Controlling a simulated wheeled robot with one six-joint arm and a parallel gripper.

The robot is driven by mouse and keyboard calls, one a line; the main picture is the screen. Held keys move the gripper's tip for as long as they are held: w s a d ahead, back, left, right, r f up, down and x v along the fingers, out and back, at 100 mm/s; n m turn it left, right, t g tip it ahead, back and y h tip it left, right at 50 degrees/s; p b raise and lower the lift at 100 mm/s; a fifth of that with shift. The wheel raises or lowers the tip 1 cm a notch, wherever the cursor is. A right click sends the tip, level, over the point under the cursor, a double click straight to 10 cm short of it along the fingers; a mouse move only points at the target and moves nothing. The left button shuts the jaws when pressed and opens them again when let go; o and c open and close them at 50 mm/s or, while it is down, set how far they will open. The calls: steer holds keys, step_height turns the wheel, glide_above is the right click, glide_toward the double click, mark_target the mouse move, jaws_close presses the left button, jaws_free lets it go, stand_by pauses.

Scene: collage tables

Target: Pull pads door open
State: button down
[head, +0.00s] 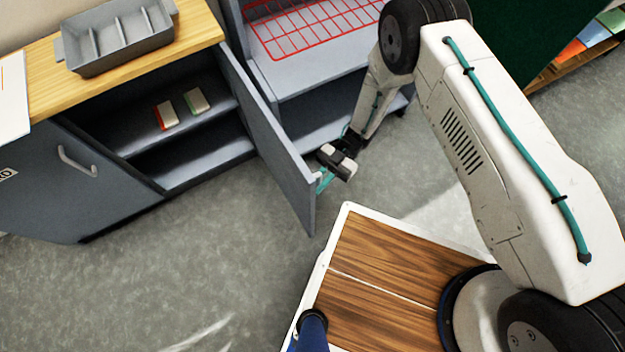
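The pads door (268,136) is a grey cabinet door that stands swung well out from the cabinet, hinged on its right side. Inside the open compartment, two small pads, one with red (165,115) and one with green (196,101), sit on the upper shelf. My gripper (326,180) is at the outer face of the door, near its free edge. The door's handle is not clearly visible there, and the fingertips are small and partly hidden, so their opening cannot be made out.
A second grey door (70,185) with a handle is shut at the left. A grey divided tray (118,38) stands on the wooden top (195,28). A grey shelf unit with a red wire grid (310,25) stands right of the door. The floor (190,265) in front is clear.

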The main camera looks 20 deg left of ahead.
steer(key=shift+w+d, duration=0.3)
steer(key=shift+w, duration=0.3)
steer(key=c, duration=1.8)
jaws_free()
steer(key=shift+v, duration=3.9)
